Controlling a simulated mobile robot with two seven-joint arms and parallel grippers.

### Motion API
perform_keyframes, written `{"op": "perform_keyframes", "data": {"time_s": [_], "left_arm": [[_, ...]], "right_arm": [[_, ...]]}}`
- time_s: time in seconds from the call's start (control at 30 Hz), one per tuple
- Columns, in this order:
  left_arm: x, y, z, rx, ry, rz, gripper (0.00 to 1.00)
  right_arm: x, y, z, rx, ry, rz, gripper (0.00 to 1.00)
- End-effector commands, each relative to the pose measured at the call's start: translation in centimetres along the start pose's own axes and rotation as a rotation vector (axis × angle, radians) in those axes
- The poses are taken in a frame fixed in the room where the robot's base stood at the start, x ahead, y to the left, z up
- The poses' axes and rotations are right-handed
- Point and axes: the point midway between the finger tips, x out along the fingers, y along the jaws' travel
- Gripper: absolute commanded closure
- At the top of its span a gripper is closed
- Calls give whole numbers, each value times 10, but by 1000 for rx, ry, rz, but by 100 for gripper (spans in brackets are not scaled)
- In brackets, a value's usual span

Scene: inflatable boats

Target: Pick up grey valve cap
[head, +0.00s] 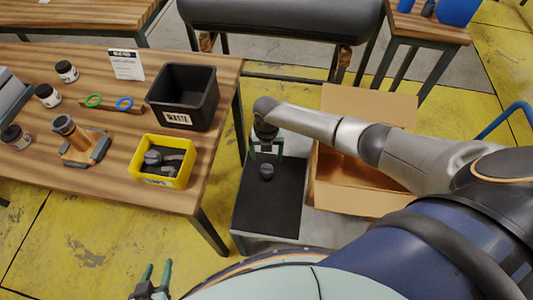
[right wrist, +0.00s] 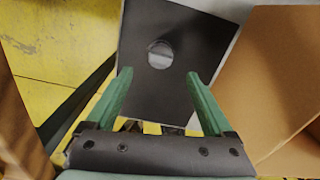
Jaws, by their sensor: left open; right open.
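A round dark grey valve cap (head: 266,171) sits on the black top of a low stand (head: 268,208). It also shows in the right wrist view (right wrist: 160,54), ahead of the fingertips on the black surface. My right gripper (head: 266,156) points down just above and behind the cap; it also shows in the right wrist view (right wrist: 158,76), its green fingers apart with nothing between them. Whether the fingertips reach the cap's height is hard to tell. My left gripper (head: 157,266) is open and empty at the bottom left, away from the cap.
An open cardboard box (head: 326,187) stands just right of the stand. The wooden table (head: 110,180) at left holds a yellow bin (head: 162,182) with dark grey parts, a black bin (head: 182,97), several jars and a brown fitting. A black boat tube (head: 280,20) lies behind.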

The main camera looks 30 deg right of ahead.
Motion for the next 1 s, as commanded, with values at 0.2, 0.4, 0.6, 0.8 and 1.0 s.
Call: {"op": "perform_keyframes", "data": {"time_s": [0.2,0.4,0.6,0.8,1.0], "left_arm": [[-6,1,-6,0,-1,1,50],[-5,2,-3,-4,-6,2,50],[8,3,8,-2,-6,7,50],[32,7,26,3,-3,22,50],[55,11,43,8,-2,36,50]], "right_arm": [[-10,0,0,1,0,0,13],[-9,0,0,3,0,0,11],[-8,3,6,144,0,8,11],[-16,9,14,495,10,22,11],[-28,10,17,857,20,23,11]]}}
